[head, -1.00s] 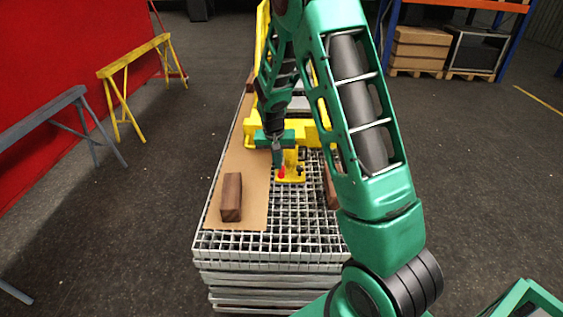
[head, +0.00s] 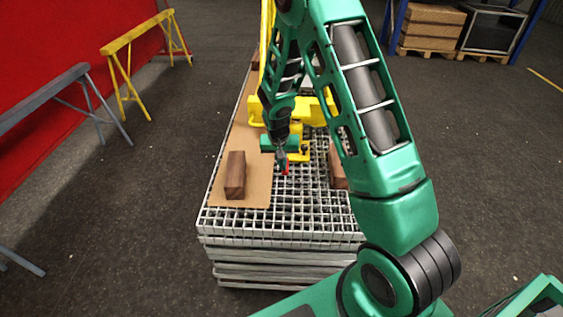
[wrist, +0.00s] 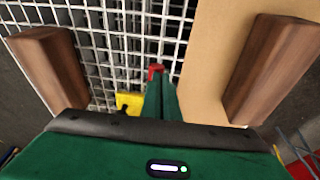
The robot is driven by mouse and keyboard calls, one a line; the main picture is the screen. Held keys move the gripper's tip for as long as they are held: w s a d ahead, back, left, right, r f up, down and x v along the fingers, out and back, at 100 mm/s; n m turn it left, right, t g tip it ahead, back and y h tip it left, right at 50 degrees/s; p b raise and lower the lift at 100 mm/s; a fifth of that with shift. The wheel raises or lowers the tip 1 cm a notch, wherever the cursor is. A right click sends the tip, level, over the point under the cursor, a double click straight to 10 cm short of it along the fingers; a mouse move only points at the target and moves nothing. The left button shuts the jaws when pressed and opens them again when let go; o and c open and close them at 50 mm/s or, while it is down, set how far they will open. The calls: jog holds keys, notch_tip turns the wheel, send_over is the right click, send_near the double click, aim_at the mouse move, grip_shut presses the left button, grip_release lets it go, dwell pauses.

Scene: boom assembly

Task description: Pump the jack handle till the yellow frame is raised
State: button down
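The yellow frame (head: 320,108) lies across the far part of the grating platform in the head view, partly hidden behind my arm. A smaller yellow part (head: 303,153) sits in front of it, low over the grating. My gripper (head: 282,165) points down in front of these parts. Its fingers are close together around a small red end, which appears to be the jack handle (head: 286,171). The red end (wrist: 155,72) also shows at the fingertips in the wrist view, over the grating. The rest of the handle and the jack body are mostly hidden.
Brown wooden blocks stand left (head: 235,175) and right (head: 337,168) on the platform. A cardboard sheet (head: 256,185) lies under the left one. The grating (head: 285,220) is bare at the near end. Trestles (head: 125,75) stand to the left.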

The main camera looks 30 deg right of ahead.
jog(key=shift+s+f, duration=0.25)
jog(key=shift+f, duration=0.1)
jog(key=s+a+r, duration=0.2)
jog(key=r, duration=0.4)
jog(key=s+a+r, duration=0.3)
jog(key=r, duration=0.2)
jog(key=shift+r, duration=0.4)
jog(key=shift+d, duration=0.1)
